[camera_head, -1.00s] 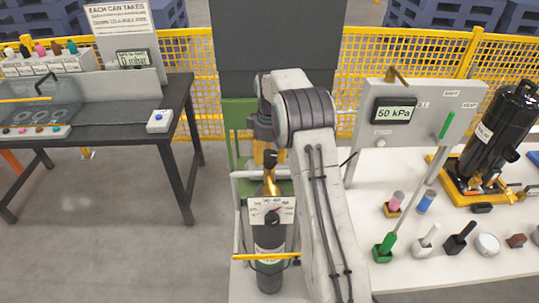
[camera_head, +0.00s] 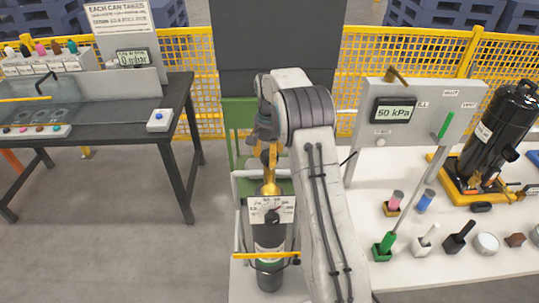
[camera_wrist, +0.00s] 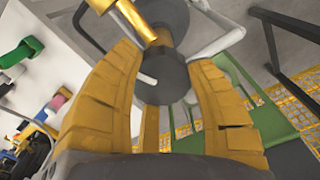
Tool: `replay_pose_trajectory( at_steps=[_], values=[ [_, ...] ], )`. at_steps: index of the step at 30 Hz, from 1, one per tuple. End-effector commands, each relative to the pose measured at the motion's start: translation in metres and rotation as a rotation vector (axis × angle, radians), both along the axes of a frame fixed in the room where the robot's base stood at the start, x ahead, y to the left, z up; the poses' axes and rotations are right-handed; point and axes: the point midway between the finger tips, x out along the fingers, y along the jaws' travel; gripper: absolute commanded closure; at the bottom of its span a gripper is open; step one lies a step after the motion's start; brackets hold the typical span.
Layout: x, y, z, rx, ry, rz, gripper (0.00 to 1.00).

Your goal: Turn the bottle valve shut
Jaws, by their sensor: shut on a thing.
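The gas bottle (camera_head: 269,275) is dark with a pale label and stands upright in a light frame. A brass valve (camera_head: 269,188) tops it. My gripper also shows in the head view (camera_head: 269,160), directly above the brass valve, pointing down. It is shut on the knob, which the fingers mostly hide in the head view.
A yellow bar (camera_head: 267,255) crosses the bottle. On the right are a white bench (camera_head: 460,270) with small tools, a panel reading 50 kPa (camera_head: 394,112) and a black compressor (camera_head: 492,130). A dark table (camera_head: 115,128) stands left; floor between is clear.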

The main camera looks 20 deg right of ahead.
Motion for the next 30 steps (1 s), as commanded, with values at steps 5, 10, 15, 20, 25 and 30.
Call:
replay_pose_trajectory(
  at_steps=[5,10,15,20,25,30],
  values=[
    [-0.0014,0.0003,-0.0022,0.001,0.006,-0.152,0.82],
    [-0.0015,0.0003,-0.0023,0.001,0.006,-0.272,0.82],
    [-0.0015,0.0003,-0.0023,0.0,0.007,-0.36,0.82],
    [-0.0016,0.0004,-0.0024,0.0,0.007,-0.412,0.82],
    [-0.0016,0.0003,-0.0025,0.001,0.008,-0.44,0.82],
    [-0.0017,0.0004,-0.0025,0.001,0.008,-0.449,0.81]
  ],
)
